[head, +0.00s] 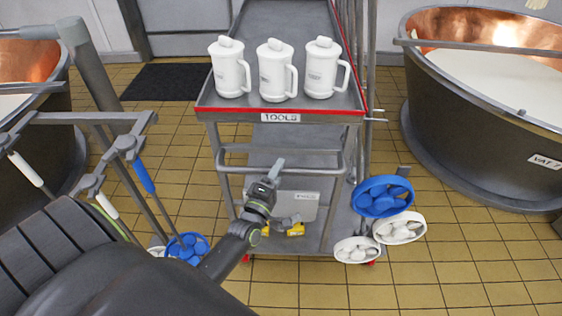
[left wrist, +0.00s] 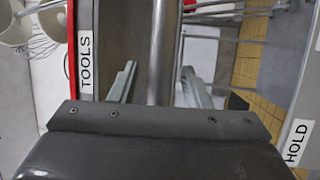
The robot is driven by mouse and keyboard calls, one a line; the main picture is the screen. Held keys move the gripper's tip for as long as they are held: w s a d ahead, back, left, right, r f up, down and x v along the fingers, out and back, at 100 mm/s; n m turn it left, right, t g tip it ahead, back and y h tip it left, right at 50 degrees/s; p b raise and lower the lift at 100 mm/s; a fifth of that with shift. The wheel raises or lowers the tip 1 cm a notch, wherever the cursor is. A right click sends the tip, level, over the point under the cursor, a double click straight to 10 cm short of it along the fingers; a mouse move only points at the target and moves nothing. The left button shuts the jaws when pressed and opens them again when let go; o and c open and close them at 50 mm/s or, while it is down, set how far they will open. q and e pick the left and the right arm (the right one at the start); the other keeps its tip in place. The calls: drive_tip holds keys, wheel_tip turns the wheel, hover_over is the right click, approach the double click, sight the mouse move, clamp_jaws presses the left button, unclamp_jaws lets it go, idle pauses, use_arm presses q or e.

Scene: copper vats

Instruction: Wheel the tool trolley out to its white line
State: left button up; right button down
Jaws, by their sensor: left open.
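The tool trolley stands ahead of me in the head view, its grey top tray edged in red (head: 212,104) and marked TOOLS. Its grey push bar (head: 235,149) crosses the near end below the tray. My left gripper (head: 279,188) is open in front of the trolley's near end, close to the bar. In the left wrist view the bar (left wrist: 160,50) runs between its two spread fingers (left wrist: 160,85); I cannot tell whether they touch it. My right gripper is not in view. I see no white line.
Three white lidded jugs (head: 276,72) stand on the tray. A copper vat (head: 480,130) is at the right, another (head: 35,130) at the left. Blue and white round brush-like heads (head: 382,197) hang near the trolley's right side. A dark mat (head: 163,82) lies behind left. Tiled floor (head: 470,245) is open at front right.

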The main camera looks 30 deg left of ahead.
use_arm(q)
drive_tip(key=shift+x, duration=1.15)
clamp_jaws()
